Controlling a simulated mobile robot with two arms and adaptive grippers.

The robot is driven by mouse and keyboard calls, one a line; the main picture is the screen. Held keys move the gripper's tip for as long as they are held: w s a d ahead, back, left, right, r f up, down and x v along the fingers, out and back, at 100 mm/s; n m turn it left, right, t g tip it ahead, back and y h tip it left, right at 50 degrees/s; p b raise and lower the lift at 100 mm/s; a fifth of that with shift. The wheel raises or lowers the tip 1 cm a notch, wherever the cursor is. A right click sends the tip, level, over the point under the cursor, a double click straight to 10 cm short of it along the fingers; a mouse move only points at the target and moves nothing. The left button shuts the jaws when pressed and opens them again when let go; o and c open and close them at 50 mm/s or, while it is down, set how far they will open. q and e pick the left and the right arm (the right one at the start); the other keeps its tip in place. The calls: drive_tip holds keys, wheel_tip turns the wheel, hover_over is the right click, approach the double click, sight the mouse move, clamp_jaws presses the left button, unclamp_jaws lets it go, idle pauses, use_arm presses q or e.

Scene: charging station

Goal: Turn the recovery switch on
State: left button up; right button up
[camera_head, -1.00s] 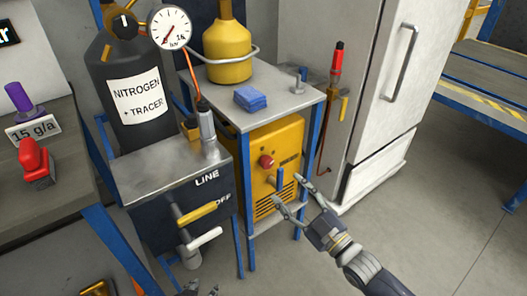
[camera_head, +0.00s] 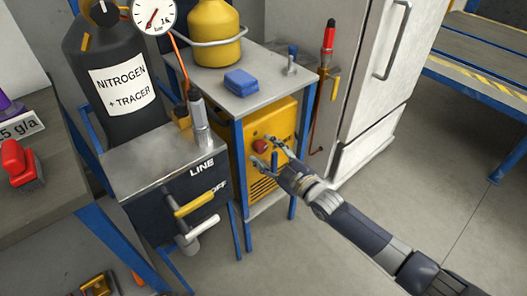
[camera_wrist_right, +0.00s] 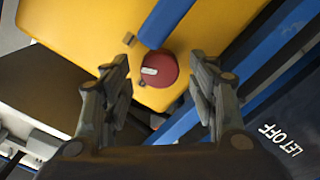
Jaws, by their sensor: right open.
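The yellow recovery machine (camera_head: 285,122) stands on the lower shelf of a blue-framed stand. On its front is a round red knob (camera_head: 260,146) with a white mark, which I take to be the recovery switch. The knob also shows in the right wrist view (camera_wrist_right: 168,66), with a blue bar (camera_wrist_right: 166,20) beside it. My right gripper (camera_head: 267,153) is open at the machine's front. In the wrist view its fingers (camera_wrist_right: 160,75) lie to either side of the knob. I cannot tell whether they touch it. My left gripper is not in view.
A dark panel marked LINE and OFF (camera_head: 160,190) with yellow and white levers stands left of the machine. A nitrogen cylinder (camera_head: 100,55) is behind it. A blue block (camera_head: 240,81) lies on the stand's top. A white cabinet (camera_head: 365,110) stands right; floor at right is clear.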

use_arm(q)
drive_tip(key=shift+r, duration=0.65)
use_arm(e)
drive_tip(key=shift+w+a, duration=0.45)
drive_tip(key=shift+w, duration=0.15)
drive_tip(key=c, duration=1.1)
drive_tip(key=shift+m, duration=0.5)
drive_tip(key=m, duration=0.3)
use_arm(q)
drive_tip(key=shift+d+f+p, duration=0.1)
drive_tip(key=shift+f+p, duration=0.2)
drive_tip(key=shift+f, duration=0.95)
use_arm(e)
drive_tip(key=shift+o, duration=0.2)
drive_tip(key=shift+m, duration=0.7)
drive_tip(key=o, duration=1.1)
drive_tip(key=shift+d, duration=0.1)
drive_tip(key=shift+c, duration=0.2)
